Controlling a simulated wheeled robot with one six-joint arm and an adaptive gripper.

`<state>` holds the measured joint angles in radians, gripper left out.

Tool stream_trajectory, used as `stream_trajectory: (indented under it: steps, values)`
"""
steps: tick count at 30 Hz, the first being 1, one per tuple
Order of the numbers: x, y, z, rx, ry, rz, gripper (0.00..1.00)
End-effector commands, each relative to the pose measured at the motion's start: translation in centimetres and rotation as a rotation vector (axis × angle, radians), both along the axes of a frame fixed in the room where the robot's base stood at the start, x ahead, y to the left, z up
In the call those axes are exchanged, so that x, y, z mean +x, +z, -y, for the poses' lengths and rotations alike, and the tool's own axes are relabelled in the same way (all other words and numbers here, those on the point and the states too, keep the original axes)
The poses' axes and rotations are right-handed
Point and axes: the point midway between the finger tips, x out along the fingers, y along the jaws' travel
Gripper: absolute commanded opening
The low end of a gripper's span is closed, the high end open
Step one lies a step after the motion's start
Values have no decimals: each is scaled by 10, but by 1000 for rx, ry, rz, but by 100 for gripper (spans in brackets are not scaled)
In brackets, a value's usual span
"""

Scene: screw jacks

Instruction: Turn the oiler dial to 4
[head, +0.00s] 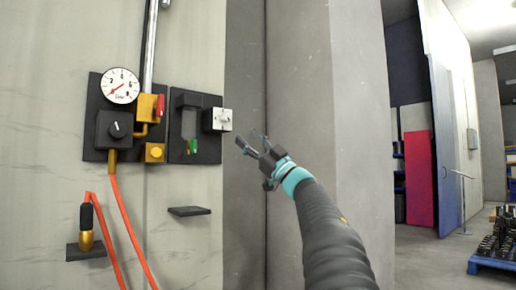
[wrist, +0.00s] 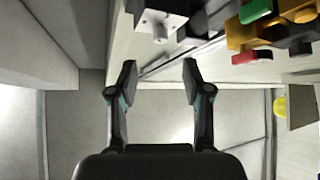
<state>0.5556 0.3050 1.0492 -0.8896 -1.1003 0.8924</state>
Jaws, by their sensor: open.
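The oiler appears to be the dark unit (head: 189,125) on the wall, with a sight window and a small green part (head: 192,146) below. A white-faced dial (head: 222,119) with small dark marks sits on its right side; its setting is too small to read. In the wrist view a white block with a grey stub, apparently this dial (wrist: 160,20), is at the top, beyond the fingertips. My gripper (head: 252,140) is open and empty, to the right of the dial and slightly lower, apart from it. Its spread fingers also show in the wrist view (wrist: 160,75).
Left of the oiler are a round gauge (head: 120,86), a black knob (head: 117,129), a yellow valve with a red handle (head: 159,106) and a yellow button (head: 155,152). A small dark shelf (head: 188,211) juts out below. A concrete pillar (head: 295,90) stands behind my gripper.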

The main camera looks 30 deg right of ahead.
Motion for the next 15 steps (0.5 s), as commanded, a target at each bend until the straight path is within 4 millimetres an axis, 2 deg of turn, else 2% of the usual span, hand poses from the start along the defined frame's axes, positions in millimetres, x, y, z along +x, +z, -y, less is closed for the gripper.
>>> stream_trajectory:
  steps: [7, 15]
  values:
    - [-18, -17, 11, -1, -1, 0, 49]
    - [-21, -21, 14, 0, 0, 1, 49]
